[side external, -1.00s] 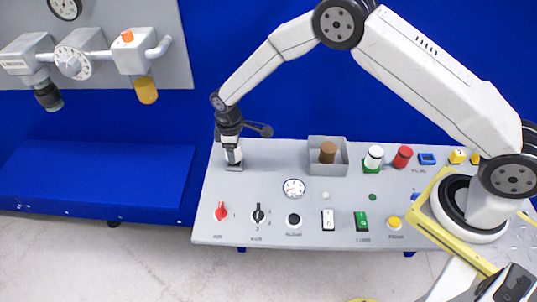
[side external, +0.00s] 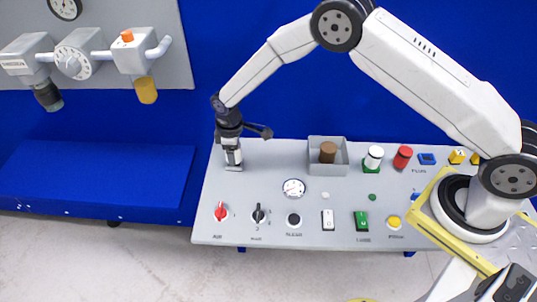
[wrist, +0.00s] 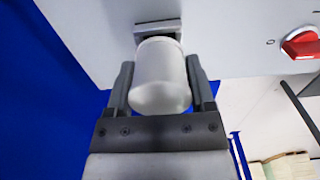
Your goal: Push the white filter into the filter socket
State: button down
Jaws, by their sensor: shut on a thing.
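The white filter (wrist: 160,78) is a smooth white cylinder between the two grey fingers of my gripper (wrist: 159,66) in the wrist view. My gripper is shut on it. The filter's far end meets the grey filter socket (wrist: 158,26) on the panel; how deep it sits cannot be told. In the side external view my gripper (side external: 233,153) points down over the socket (side external: 234,168) at the panel's back left corner. The filter is mostly hidden by the fingers there.
The grey panel (side external: 262,205) carries a red knob (side external: 221,212), a black knob (side external: 258,214) and a round gauge (side external: 293,188). A grey open box (side external: 342,160) with a brown cylinder (side external: 328,150) stands right of the socket. A blue shelf (side external: 95,180) lies to the left.

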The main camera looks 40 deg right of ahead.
jog(key=shift+f, duration=0.65)
grip_release()
jog(key=shift+r, duration=0.1)
jog(key=shift+r, duration=3.75)
jog(key=shift+s+d+r, duration=0.15)
jog(key=shift+d+r, duration=0.1)
jog(key=shift+r, duration=0.1)
jog(key=s+d+r+m+t, duration=0.1)
jog(key=s+d+r+m, duration=0.2)
jog(key=s, duration=0.4)
jog(key=s+d+r+m, duration=0.3)
jog(key=s+d, duration=0.3)
jog(key=s, duration=0.2)
jog(key=s+d+r+m+t, duration=0.1)
jog(key=s+d+r+m, duration=0.2)
jog(key=s, duration=0.5)
jog(key=shift+d+r+t, duration=0.3)
jog(key=shift+d+r, duration=0.25)
jog(key=shift+d, duration=0.45)
